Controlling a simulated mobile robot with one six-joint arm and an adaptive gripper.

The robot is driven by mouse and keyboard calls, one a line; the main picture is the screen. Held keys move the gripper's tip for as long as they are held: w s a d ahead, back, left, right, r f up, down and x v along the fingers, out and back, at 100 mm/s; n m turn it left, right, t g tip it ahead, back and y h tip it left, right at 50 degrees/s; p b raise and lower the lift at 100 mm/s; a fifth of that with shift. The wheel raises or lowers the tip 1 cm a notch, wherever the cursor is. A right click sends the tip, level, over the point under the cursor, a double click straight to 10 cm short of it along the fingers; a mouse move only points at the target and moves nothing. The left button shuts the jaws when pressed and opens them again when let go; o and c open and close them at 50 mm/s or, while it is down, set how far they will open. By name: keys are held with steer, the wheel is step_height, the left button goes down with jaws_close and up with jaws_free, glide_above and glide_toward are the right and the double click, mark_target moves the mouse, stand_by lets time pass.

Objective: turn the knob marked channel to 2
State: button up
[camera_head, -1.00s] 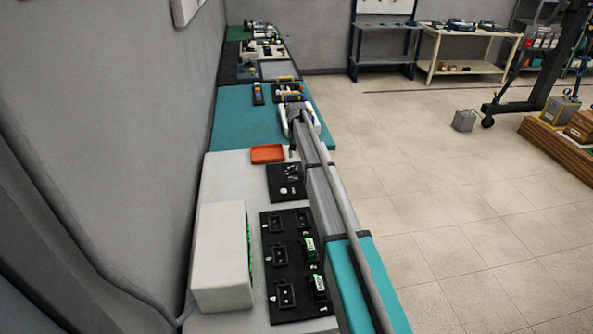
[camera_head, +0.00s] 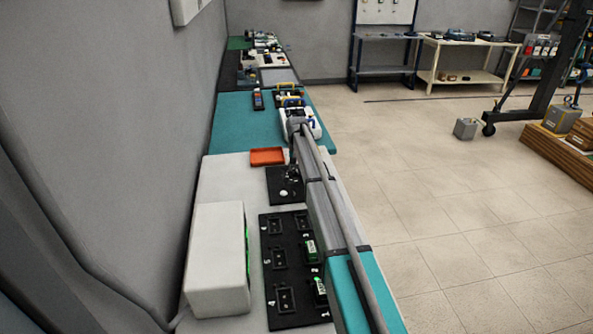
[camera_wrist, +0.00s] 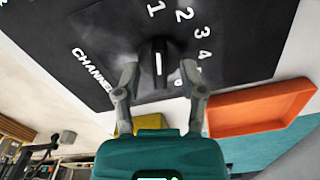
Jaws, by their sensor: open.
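The channel knob (camera_wrist: 158,62) is black with a white line, on a black panel (camera_wrist: 100,25) printed CHANNEL with the digits 1, 2, 3 and 4 around the knob. In the wrist view its white line points toward the 1, up the picture. My gripper (camera_wrist: 162,75) is open, with one finger on either side of the knob; contact cannot be told. In the head view the panel (camera_head: 277,187) lies on the pale bench, and my arm partly hides it; the knob cannot be made out there.
An orange tray (camera_wrist: 262,108) lies right beside the panel; it also shows in the head view (camera_head: 267,156). A white box (camera_head: 217,260) and a black board (camera_head: 285,290) with numbered sockets and green-lit modules stand nearer on the bench.

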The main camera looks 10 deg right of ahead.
jaws_close()
stand_by(0.3)
steer(key=shift+m, duration=2.9)
jaws_free()
